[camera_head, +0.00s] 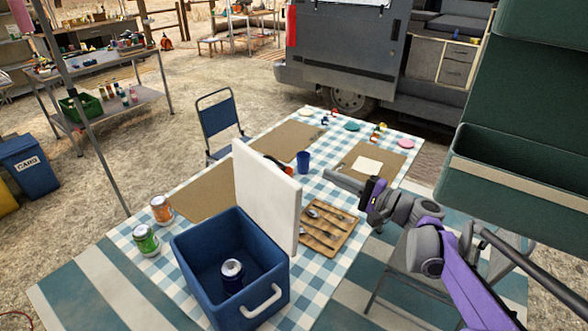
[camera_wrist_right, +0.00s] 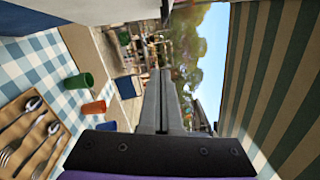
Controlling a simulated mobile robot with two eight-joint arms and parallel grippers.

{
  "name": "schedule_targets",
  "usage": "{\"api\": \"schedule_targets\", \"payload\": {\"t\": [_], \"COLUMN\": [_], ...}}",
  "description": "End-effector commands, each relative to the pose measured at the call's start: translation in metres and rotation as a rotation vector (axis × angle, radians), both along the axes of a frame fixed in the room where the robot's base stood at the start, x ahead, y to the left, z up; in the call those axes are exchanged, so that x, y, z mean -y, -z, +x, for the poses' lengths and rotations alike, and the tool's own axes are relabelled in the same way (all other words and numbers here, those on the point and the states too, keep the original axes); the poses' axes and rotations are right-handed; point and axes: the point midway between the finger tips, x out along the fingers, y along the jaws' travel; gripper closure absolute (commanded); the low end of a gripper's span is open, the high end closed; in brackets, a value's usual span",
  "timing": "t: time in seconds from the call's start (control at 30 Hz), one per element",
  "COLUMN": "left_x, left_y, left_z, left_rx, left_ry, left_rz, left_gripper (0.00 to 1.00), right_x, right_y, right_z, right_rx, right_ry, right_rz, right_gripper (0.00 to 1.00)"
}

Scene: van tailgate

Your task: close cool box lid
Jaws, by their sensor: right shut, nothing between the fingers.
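The blue cool box (camera_head: 205,275) stands open at the near end of the checked table, with a white handle on its front right side. Its white lid (camera_head: 268,195) stands upright, raised from the box's far side. My left gripper is in neither view.
A wooden tray with cutlery (camera_head: 328,228) lies right of the lid. A green can (camera_head: 146,240) and an orange can (camera_head: 161,210) stand left of the box. A blue cup (camera_head: 303,160) stands farther back. Dark green hanging storage (camera_head: 515,170) fills the right side.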

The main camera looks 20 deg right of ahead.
Motion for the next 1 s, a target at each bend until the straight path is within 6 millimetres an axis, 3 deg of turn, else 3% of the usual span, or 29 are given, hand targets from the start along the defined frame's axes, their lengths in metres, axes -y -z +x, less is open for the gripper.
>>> {"api": "schedule_targets", "payload": {"t": [0.5, 0.7, 1.0], "left_x": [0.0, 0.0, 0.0], "left_y": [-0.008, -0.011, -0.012], "left_z": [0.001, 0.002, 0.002], "left_rx": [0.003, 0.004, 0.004], "left_ry": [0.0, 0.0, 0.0], "left_rz": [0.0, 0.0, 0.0], "left_gripper": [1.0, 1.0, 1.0], "right_x": [-0.063, -0.087, -0.096], "right_y": [-0.008, -0.015, -0.017], "right_z": [0.077, 0.063, 0.059], "right_rx": [0.001, 0.0, 0.0], "right_ry": [-0.004, -0.002, -0.001], "right_rz": [0.0, 0.0, 0.0], "right_gripper": [1.0, 1.0, 1.0]}}
